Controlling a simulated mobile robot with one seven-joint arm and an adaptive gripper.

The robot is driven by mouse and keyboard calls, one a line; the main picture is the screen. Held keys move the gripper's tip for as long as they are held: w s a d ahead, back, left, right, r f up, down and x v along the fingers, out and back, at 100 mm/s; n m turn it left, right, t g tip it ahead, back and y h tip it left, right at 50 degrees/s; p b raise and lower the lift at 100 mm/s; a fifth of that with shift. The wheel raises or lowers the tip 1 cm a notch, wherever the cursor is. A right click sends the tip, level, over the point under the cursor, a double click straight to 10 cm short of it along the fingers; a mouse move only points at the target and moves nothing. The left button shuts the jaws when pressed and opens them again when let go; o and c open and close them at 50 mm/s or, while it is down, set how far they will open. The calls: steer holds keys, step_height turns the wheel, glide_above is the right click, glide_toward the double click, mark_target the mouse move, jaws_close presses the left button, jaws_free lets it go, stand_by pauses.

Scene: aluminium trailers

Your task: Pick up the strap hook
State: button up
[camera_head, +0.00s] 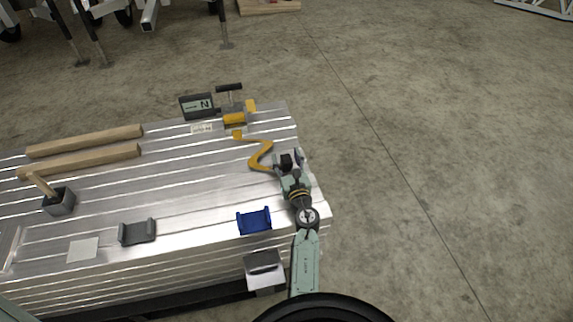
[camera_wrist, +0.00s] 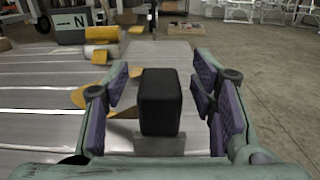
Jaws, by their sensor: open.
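A yellow, S-shaped strap hook (camera_head: 260,157) lies on the ribbed aluminium bed (camera_head: 190,180) near its right edge. My gripper (camera_head: 289,160) is open at the hook's near right end, low over the bed. In the wrist view a small yellow part of the hook (camera_wrist: 128,113) shows between my left finger and a black block. The black block (camera_wrist: 160,100) stands upright between my open fingers, with gaps on both sides. I cannot tell whether the block is joined to the hook. My fingers hide part of the hook.
Behind the hook are a yellow clamp-like tool (camera_head: 235,118) and a dark display (camera_head: 197,106). Two wooden bars (camera_head: 85,142), a mallet (camera_head: 58,200), a grey bracket (camera_head: 137,232) and a blue bracket (camera_head: 254,221) lie on the bed. Bare floor (camera_head: 430,150) lies right.

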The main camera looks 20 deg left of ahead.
steer(key=shift+c, duration=0.4)
jaws_close()
steer(key=shift+r, duration=0.2)
